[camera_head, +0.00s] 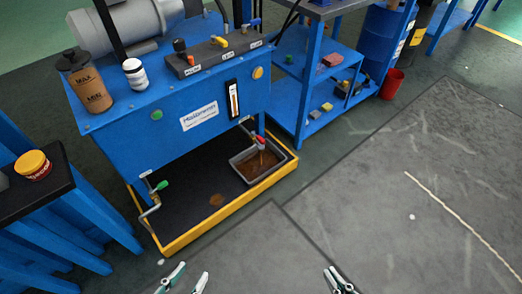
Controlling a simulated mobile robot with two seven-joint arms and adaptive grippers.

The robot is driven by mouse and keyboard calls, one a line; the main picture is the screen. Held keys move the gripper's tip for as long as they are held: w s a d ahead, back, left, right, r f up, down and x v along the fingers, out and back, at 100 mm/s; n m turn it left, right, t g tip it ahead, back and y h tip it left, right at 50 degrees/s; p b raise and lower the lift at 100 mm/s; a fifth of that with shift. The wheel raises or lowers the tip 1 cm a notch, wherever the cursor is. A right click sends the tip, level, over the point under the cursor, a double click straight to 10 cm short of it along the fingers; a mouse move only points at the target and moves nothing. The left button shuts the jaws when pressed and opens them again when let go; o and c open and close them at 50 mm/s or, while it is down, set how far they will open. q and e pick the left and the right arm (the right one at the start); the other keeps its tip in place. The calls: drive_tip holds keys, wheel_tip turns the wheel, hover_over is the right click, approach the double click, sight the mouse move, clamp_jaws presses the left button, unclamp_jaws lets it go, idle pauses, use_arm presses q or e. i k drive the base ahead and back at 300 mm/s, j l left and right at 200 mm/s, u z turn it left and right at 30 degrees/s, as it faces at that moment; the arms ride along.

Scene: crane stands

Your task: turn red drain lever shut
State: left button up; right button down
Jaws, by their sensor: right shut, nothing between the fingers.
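The red drain lever (261,140) is on a short pipe at the lower right front of the blue machine (165,150). Below it a grey pan (285,158) holds brown liquid, and a thin brown streak shows between the valve and the pan. My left gripper (189,275) is at the bottom edge, with its fingers apart and nothing seen between them. My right gripper (339,276) is at the bottom edge, further right, with its fingers together and empty. Both grippers are well in front of the lever and touch nothing visible.
A yellow-edged drip tray (222,218) lies under the machine, with a stain on it. A green-handled valve (162,185) is at the machine's left. A blue shelf (315,120) and a red bucket (392,83) stand right. Open grey floor (400,190) lies at right.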

sight(260, 139)
drive_tip(key=i+z, duration=0.5)
drive_tip(key=i+j+z, duration=0.2)
drive_tip(key=i+z, duration=0.25)
